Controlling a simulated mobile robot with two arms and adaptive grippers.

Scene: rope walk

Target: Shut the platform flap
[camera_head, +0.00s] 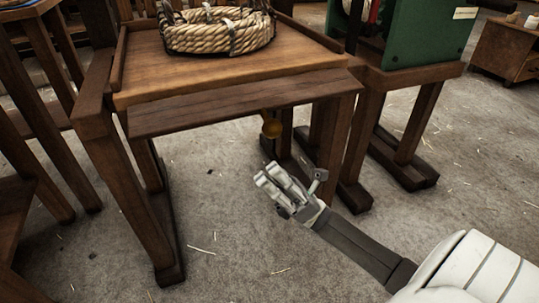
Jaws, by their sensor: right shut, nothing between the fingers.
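The wooden platform (195,67) stands at the upper middle on dark legs. Its flap (240,104) is a darker brown board along the platform's front edge, with its face visible from above. My right gripper (266,177) comes in from the lower right. My left gripper is not in view.
A coil of rope (218,32) lies on the platform. A green box-like machine (430,35) stands on a wooden stand at the upper right. Wooden frames stand close at the left. The grey floor (225,255) in front is open, with scattered straw.

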